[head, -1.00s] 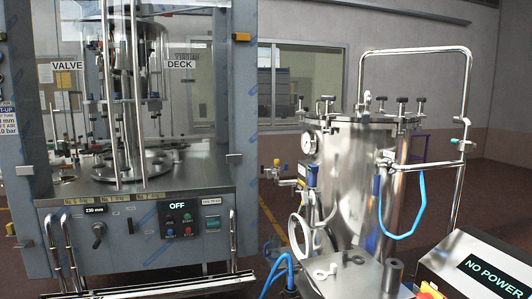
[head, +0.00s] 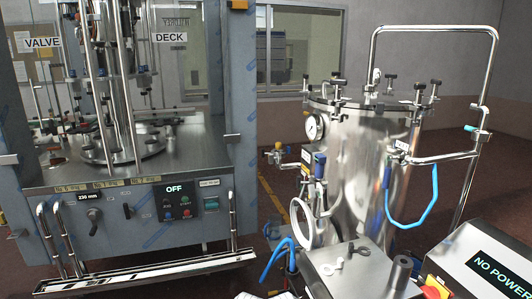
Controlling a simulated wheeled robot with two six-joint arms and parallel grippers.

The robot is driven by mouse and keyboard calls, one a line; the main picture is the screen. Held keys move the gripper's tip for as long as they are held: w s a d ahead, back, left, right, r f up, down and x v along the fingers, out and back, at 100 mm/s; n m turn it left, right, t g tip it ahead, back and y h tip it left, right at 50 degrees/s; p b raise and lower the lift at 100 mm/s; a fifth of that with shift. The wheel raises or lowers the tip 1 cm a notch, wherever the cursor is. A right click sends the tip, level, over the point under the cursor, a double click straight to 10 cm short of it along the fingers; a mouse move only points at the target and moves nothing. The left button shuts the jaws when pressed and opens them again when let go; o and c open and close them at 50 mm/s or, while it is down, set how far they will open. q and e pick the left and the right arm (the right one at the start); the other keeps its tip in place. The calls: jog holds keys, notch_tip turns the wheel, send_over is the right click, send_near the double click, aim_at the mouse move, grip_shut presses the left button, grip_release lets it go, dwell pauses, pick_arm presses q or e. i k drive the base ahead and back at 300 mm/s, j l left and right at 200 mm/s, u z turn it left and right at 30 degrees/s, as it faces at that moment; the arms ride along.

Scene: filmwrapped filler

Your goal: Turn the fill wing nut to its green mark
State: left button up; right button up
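The filling machine (head: 75,176) stands at the left behind a grey-blue frame, with steel columns over a round plate. Its front panel has a lit OFF display (head: 174,189), a "230 mm" label and a dark knob (head: 93,228). I cannot make out a wing nut or a green mark; they are too small to tell or hidden. A steel pressure tank (head: 345,170) stands at the right with several black-topped clamp knobs around its lid. Neither of my grippers is in view.
A steel shelf (head: 375,275) in front of the tank carries small pale loose parts (head: 335,266) and a dark cylinder. A NO POWER box (head: 485,275) is at lower right. A blue hose (head: 418,215) hangs by the tank. A long tray (head: 160,272) juts out below the filler.

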aim_at(271, 158)
jog(key=i+j+z, duration=0.1)
jog(key=i+j, duration=0.35)
jog(key=i, duration=0.25)
jog(key=i+j+z, duration=0.1)
jog(key=i+j, duration=0.45)
jog(key=i, duration=0.15)
